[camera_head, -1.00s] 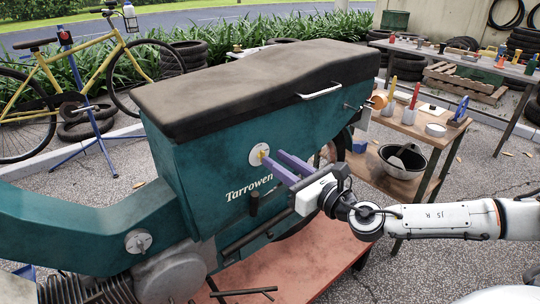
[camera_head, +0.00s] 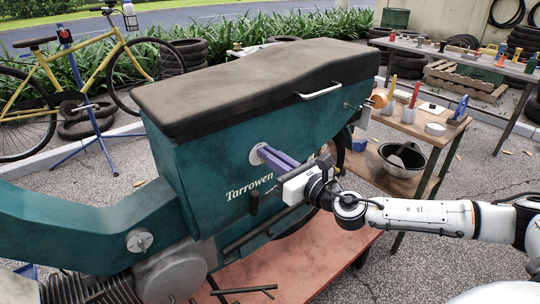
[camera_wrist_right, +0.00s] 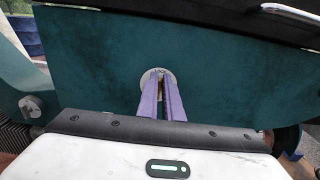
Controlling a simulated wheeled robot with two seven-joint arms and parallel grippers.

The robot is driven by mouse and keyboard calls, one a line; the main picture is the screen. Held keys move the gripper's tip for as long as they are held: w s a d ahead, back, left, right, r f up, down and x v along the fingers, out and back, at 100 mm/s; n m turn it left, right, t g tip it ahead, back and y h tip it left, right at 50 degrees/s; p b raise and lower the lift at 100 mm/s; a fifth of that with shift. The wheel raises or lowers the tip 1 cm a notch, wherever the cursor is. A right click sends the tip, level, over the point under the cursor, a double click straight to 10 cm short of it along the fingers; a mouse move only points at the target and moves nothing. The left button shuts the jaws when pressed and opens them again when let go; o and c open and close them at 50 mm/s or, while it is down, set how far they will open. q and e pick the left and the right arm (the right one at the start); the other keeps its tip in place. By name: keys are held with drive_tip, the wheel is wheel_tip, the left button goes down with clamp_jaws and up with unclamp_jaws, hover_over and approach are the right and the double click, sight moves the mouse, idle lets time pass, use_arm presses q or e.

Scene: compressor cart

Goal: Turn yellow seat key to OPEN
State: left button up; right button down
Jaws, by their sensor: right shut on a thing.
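The teal scooter body (camera_head: 205,165) carries a pale round lock plate (camera_head: 254,156) on its side panel, under the dark seat (camera_head: 250,85). The plate also shows in the right wrist view (camera_wrist_right: 147,80), with small lettering at its top that seems to read LOCK. My right gripper (camera_head: 263,152) reaches in from the right with its purple fingers at the plate. The fingers are nearly together, shut on the yellow seat key. The key is hidden between the fingertips, so its angle cannot be told. My left gripper is not in view.
A chrome grab handle (camera_head: 320,90) sticks out below the seat's edge. A dark peg (camera_head: 254,202) juts from the panel below the fingers. A wooden bench (camera_head: 408,125) with tools and a metal bowl (camera_head: 402,159) stands to the right.

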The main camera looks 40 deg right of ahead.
drive_tip(key=shift+f+m, duration=0.1)
drive_tip(key=shift+m, duration=0.2)
drive_tip(key=shift+w+d+f+m, duration=0.1)
drive_tip(key=shift+d+f+m, duration=0.15)
drive_tip(key=shift+m, duration=2.3)
drive_tip(key=shift+s+d+f+m, duration=0.1)
drive_tip(key=shift+d+f+m, duration=0.2)
drive_tip(key=shift+m, duration=2.2)
drive_tip(key=shift+w+d+f+m, duration=0.1)
drive_tip(key=shift+d+m, duration=0.25)
drive_tip(key=shift+m, duration=2.2)
drive_tip(key=c, duration=1.9)
unclamp_jaws()
